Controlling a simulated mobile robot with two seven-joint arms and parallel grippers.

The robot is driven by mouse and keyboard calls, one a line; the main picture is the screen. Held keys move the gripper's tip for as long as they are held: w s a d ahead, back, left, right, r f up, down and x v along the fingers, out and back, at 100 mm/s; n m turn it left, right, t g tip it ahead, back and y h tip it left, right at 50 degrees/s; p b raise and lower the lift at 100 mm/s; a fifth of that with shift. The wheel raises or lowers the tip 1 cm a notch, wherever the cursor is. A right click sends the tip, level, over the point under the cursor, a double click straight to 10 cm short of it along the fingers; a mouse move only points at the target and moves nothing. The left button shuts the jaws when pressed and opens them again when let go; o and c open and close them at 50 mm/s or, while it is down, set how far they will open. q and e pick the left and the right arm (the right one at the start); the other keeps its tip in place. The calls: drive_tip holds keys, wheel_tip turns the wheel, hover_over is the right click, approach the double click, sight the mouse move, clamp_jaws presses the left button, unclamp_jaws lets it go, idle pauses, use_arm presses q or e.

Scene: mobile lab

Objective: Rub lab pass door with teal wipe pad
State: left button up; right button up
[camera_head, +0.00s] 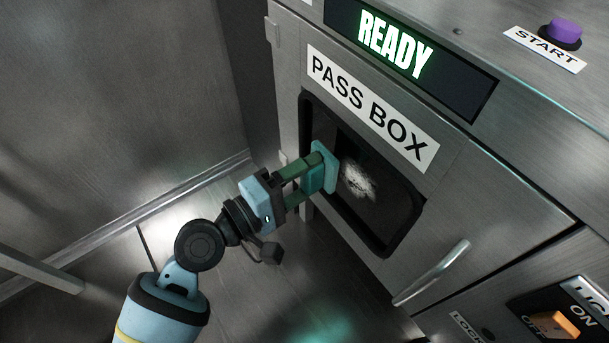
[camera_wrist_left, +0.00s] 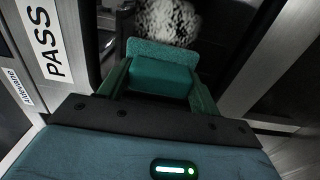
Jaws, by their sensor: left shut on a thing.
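The pass box door (camera_head: 452,205) is a steel panel with a dark window (camera_head: 385,215) in a black frame, below a PASS BOX label. A whitish smudge (camera_head: 357,180) shows on the window; it also shows at the top of the left wrist view (camera_wrist_left: 168,22). My left gripper (camera_head: 306,178) is shut on the teal wipe pad (camera_head: 326,167), whose face is turned to the window just left of the smudge. The pad also shows in the left wrist view (camera_wrist_left: 160,68) between the green fingers. I cannot tell whether the pad touches the glass. My right gripper is not in view.
A bar handle (camera_head: 432,272) sticks out from the door's lower right. A READY display (camera_head: 395,48) and a purple START button (camera_head: 563,32) are above. An orange switch (camera_head: 554,324) is at the lower right. A steel wall (camera_head: 110,100) stands at the left.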

use_arm(q)
drive_tip(key=shift+w+d, duration=0.15)
drive_tip(key=shift+d, duration=0.05)
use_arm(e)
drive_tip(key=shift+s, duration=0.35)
use_arm(q)
drive_tip(key=shift+w+d, duration=0.15)
drive_tip(key=shift+d, duration=0.1)
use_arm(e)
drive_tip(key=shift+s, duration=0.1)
use_arm(q)
drive_tip(key=shift+w+d, duration=0.3)
drive_tip(key=shift+d, duration=0.05)
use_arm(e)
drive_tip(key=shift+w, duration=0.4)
use_arm(q)
drive_tip(key=shift+s+d+p, duration=0.45)
drive_tip(key=shift+s, duration=0.2)
drive_tip(key=shift+s+d+r+p, duration=0.1)
drive_tip(key=shift+s+d+p, duration=0.4)
drive_tip(key=shift+s, duration=0.35)
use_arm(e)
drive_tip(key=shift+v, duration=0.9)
use_arm(q)
drive_tip(key=shift+s+d, duration=0.1)
drive_tip(key=shift+d, duration=0.05)
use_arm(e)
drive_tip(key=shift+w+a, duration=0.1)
